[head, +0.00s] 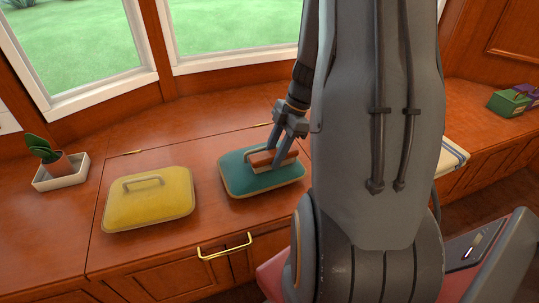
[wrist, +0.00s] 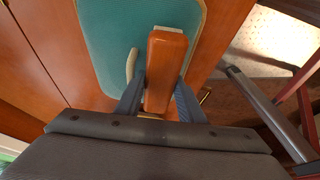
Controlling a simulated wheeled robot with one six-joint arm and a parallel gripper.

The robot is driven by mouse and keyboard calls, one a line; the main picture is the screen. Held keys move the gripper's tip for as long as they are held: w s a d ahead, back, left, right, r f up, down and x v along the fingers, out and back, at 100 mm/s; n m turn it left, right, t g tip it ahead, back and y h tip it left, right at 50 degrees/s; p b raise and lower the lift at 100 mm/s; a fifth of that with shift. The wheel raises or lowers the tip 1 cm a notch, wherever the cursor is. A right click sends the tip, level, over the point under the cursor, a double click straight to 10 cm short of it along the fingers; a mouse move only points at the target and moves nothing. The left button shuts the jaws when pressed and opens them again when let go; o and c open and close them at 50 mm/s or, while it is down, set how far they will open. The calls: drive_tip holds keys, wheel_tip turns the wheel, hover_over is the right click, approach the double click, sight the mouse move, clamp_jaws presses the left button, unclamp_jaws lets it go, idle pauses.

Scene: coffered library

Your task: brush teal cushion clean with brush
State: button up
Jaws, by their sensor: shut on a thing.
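The teal cushion (head: 240,182) lies flat on the wooden window seat, right of the yellow cushion. It fills the upper middle of the wrist view (wrist: 105,40), with a pale loop handle (wrist: 131,62) partly hidden by a finger. My gripper (head: 284,143) is over the teal cushion, shut on the brush. The brush (head: 262,159) is a reddish-brown wooden block at the cushion's top. In the wrist view, the brush (wrist: 165,62) is between my two fingers (wrist: 160,88). Its underside is hidden, so I cannot tell if it touches the cushion.
A yellow cushion (head: 150,205) with a handle lies to the left. A potted plant (head: 50,157) stands in a white tray (head: 67,179) at far left. A brass handle (head: 224,247) is on the seat front. Green boxes (head: 510,103) sit at far right.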

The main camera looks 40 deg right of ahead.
sight(256, 158)
drive_tip(key=shift+w+a+b, duration=0.15)
drive_tip(key=shift+w+a, duration=0.05)
drive_tip(key=shift+a, duration=0.5)
drive_tip(key=shift+w+a+b, duration=0.15)
drive_tip(key=shift+a, duration=0.5)
drive_tip(key=shift+w+a+b, duration=0.15)
drive_tip(key=shift+a+b, duration=0.1)
drive_tip(key=shift+a, duration=0.45)
drive_tip(key=shift+w+a+b, duration=0.15)
drive_tip(key=shift+a+b, duration=0.1)
drive_tip(key=shift+a, duration=0.45)
drive_tip(key=shift+s+d, duration=0.2)
drive_tip(key=shift+d, duration=0.55)
drive_tip(key=shift+s+d, duration=0.15)
drive_tip(key=shift+d, duration=0.6)
drive_tip(key=shift+s+d+b, duration=0.15)
drive_tip(key=shift+s+d, duration=0.05)
drive_tip(key=shift+d, duration=0.55)
drive_tip(key=shift+s+d+b, duration=0.15)
drive_tip(key=shift+d, duration=0.55)
drive_tip(key=shift+w+a, duration=0.2)
drive_tip(key=shift+a, duration=0.55)
drive_tip(key=shift+w+a, duration=0.15)
drive_tip(key=shift+a, duration=0.6)
drive_tip(key=shift+w+a+b, duration=0.2)
drive_tip(key=shift+a+b, duration=0.05)
drive_tip(key=shift+a, duration=0.5)
drive_tip(key=shift+w+a+b, duration=0.15)
drive_tip(key=shift+a+b, duration=0.1)
drive_tip(key=shift+a, duration=0.45)
